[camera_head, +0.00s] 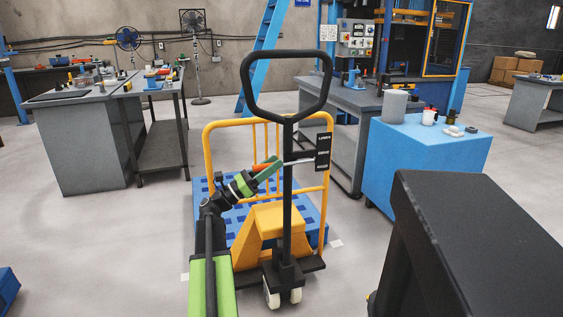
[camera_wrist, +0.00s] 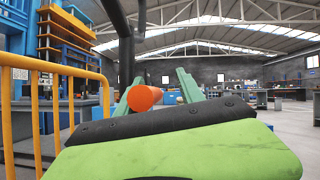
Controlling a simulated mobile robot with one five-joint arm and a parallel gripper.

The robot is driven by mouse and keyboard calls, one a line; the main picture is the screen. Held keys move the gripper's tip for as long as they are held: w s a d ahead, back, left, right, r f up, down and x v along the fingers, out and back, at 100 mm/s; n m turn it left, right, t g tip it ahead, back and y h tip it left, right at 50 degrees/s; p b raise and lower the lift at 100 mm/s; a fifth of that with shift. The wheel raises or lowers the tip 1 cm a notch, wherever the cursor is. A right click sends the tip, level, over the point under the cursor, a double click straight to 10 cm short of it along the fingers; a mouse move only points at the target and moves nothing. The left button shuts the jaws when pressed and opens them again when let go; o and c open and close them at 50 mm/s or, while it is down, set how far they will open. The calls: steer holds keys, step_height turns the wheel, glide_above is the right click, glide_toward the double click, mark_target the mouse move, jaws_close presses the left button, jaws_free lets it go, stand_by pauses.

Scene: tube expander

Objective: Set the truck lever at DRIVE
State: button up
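The pallet truck has a black steering handle (camera_head: 287,58) on an upright post, with a small black label plate (camera_head: 323,152) on its right side. The plate's upper words look like LOWER and DRIVE; the bottom one is hard to read. The lever has an orange knob (camera_head: 262,167) and a thin metal rod reaching past the post toward the plate. I cannot tell which label it lines up with. My gripper (camera_head: 272,168) is at the knob, left of the post. In the wrist view the green fingers stand apart, with the orange knob (camera_wrist: 144,97) between them, nearer the left finger.
The truck's yellow frame (camera_head: 212,150) stands behind the post, over a blue pallet (camera_head: 205,205). A blue cabinet (camera_head: 420,165) with small items is at the right. A grey workbench (camera_head: 80,150) is at the left. Open floor lies left of the truck.

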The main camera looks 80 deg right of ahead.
steer(key=shift+w+f, duration=0.1)
steer(key=b+v, duration=0.3)
steer(key=v, duration=0.3)
steer(key=shift+w+a+f, duration=0.15)
steer(key=shift+w+a, duration=0.1)
steer(key=shift+w, duration=0.05)
stand_by(0.4)
steer(key=b+v, duration=0.3)
steer(key=v, duration=0.4)
steer(key=shift+b, duration=0.4)
stand_by(0.5)
stand_by(0.3)
